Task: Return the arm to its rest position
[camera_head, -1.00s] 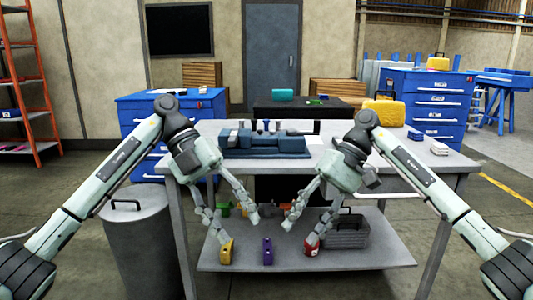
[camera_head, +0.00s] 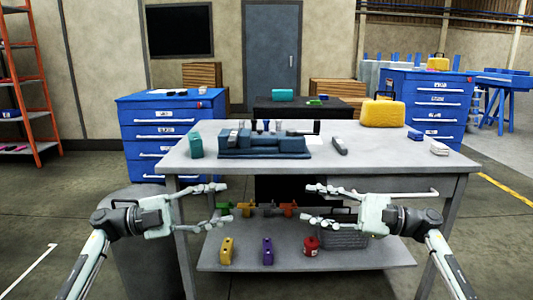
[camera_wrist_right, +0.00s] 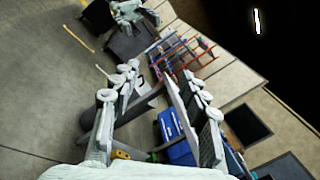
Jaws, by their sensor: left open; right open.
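My left gripper (camera_head: 222,203) is open and empty in front of the table's left side, its fingers pointing right. My right gripper (camera_head: 308,206) is open and empty in front of the table's right half, its fingers pointing left towards the left gripper. Both arms are low, in front of the grey table (camera_head: 350,165), with a gap between the two grippers. In the right wrist view, the right gripper's fingers (camera_wrist_right: 160,90) are spread with nothing between them.
A blue-grey jig (camera_head: 265,145) stands on the tabletop, with a yellow case (camera_head: 383,113) behind to the right. The lower shelf (camera_head: 330,259) holds a yellow item (camera_head: 226,251), a purple item (camera_head: 267,251) and a red can (camera_head: 311,246). A grey bin (camera_head: 140,265) stands at the left.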

